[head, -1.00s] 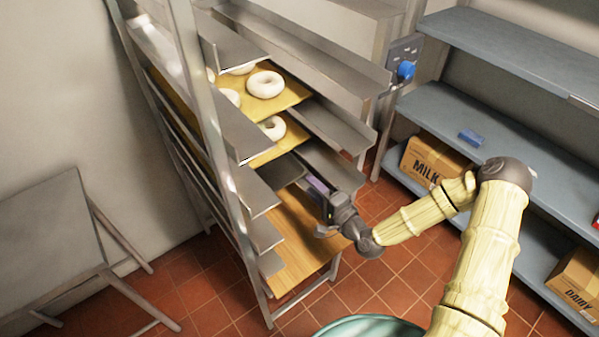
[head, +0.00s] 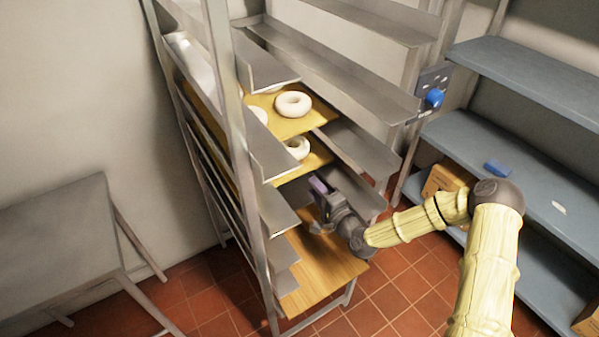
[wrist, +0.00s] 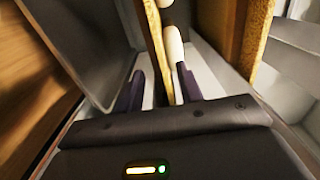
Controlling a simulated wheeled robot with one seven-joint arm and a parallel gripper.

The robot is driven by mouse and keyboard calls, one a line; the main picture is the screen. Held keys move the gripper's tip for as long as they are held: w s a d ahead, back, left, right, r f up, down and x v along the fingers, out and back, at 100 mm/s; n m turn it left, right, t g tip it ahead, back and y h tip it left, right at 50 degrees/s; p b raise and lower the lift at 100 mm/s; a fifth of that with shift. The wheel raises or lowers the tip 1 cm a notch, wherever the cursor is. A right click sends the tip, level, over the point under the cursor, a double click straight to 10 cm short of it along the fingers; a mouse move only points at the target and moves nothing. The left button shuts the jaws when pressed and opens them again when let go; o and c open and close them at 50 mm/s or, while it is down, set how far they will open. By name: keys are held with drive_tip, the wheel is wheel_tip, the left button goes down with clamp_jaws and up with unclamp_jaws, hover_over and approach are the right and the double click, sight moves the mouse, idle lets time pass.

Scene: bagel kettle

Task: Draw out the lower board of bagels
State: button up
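The lower board of bagels (head: 318,159) sits in the metal rack, level, with a white bagel (head: 297,147) near its front end. The upper board (head: 312,121) is above it with a ring bagel (head: 293,104) and part of another. My gripper (head: 321,196) is at the rack's front, just below and in front of the lower board's end. In the wrist view my gripper (wrist: 162,90) is open, one dark finger on each side of the thin lower board (wrist: 156,45), with a clear gap. A bagel (wrist: 174,44) shows there. Whether a finger touches the board is unclear.
Metal rails (head: 362,146) flank the boards. A wooden bottom shelf (head: 325,265) lies under my gripper. Blue shelving (head: 520,150) stands to the right and a grey table (head: 60,240) to the left. Red tiled floor (head: 415,270) is free in front of the rack.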

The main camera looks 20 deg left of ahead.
sight(300, 170)
drive_tip(key=shift+b+x, duration=1.55)
drive_tip(key=shift+x, duration=3)
drive_tip(key=shift+c, duration=0.5)
clamp_jaws()
drive_tip(key=shift+d, duration=0.15)
